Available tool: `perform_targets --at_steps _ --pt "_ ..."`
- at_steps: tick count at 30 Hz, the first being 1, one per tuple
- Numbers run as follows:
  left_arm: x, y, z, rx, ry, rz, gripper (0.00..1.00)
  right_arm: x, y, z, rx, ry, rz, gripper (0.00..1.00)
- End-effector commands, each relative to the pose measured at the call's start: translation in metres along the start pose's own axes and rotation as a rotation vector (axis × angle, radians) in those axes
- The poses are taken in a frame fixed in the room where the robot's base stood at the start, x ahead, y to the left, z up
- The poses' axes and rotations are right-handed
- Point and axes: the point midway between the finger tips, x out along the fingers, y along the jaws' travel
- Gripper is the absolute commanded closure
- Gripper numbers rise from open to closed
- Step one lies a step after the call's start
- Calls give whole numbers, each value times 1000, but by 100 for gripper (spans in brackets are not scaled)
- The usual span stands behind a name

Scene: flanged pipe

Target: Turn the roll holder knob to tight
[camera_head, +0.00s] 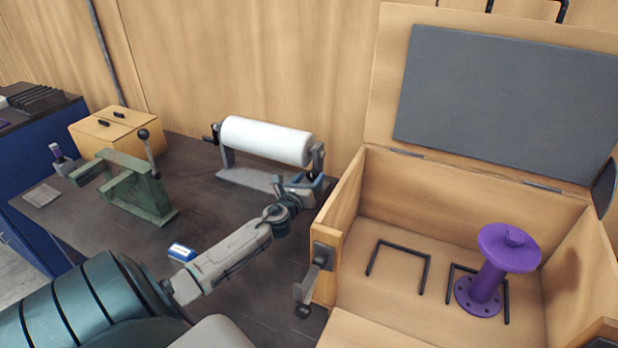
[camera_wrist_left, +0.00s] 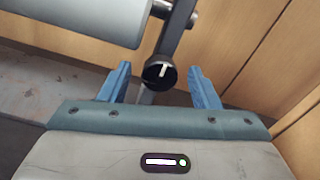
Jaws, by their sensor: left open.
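The roll holder (camera_head: 250,180) stands on the dark table with a white roll (camera_head: 266,141) across it. In the left wrist view the white roll (camera_wrist_left: 80,18) fills the upper left. The holder's black knob (camera_wrist_left: 159,73) has a white mark on its face and sits on the upright at the right end. My left gripper (camera_wrist_left: 158,78) is open, one blue finger on each side of the knob, with gaps on both sides. In the head view my left gripper (camera_head: 305,188) is at the holder's right end and mostly hides the knob. My right gripper is not in view.
A green vise (camera_head: 135,190) and a small blue-white block (camera_head: 181,252) are on the table.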

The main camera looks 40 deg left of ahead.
Motion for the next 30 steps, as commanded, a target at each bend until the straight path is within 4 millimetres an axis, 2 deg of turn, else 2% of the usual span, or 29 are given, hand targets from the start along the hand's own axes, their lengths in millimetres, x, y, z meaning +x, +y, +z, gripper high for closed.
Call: perform_targets --at_steps 9,11,16,17,30 --pt "2 0 0 -1 1 -1 43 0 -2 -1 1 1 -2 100" --pt "2 0 0 -1 1 -1 53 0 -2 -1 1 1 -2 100" --pt "2 0 0 -1 0 -1 86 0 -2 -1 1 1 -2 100" --pt "2 0 0 -1 0 -1 88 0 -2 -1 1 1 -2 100" --pt "2 1 -1 -100 -1 0 88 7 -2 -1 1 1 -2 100"
